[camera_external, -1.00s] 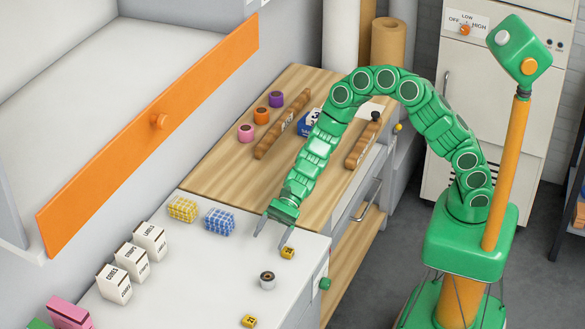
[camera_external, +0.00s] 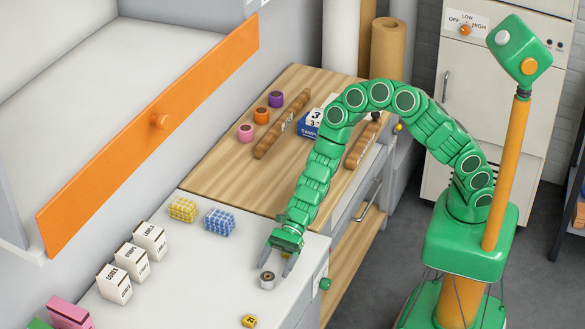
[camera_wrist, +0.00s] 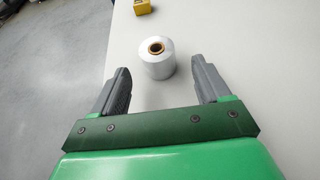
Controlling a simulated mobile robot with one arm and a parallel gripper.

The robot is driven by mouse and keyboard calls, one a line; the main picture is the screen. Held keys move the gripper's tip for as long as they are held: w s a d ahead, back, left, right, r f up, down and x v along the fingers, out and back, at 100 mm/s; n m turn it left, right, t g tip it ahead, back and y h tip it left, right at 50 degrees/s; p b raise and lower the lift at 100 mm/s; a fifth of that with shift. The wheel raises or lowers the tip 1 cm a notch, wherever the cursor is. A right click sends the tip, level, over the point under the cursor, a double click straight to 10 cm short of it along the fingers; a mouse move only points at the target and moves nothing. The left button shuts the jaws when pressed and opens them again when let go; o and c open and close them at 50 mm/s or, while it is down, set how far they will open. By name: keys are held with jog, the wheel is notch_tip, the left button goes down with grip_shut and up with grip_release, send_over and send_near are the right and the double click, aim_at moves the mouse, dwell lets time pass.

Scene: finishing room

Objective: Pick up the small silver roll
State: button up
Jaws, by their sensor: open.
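The small silver roll (camera_external: 268,281) stands upright on the white counter near its right edge. In the wrist view the silver roll (camera_wrist: 158,66) shows its light side and a brown core, just ahead of the gap between my fingertips. My gripper (camera_external: 276,267) is low over the counter, right at the roll in the external view. In the wrist view my gripper (camera_wrist: 161,78) is open, with one grey finger to each side and nothing held. The roll stands slightly beyond the fingertips, and I cannot tell whether either finger touches it.
Blue (camera_external: 219,222) and yellow (camera_external: 182,209) patterned blocks and several white boxes (camera_external: 132,261) stand to the left. The counter's right edge is close.

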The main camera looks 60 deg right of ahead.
aim_at(271, 274)
jog(key=shift+x, duration=1.95)
jog(key=c, duration=1.1)
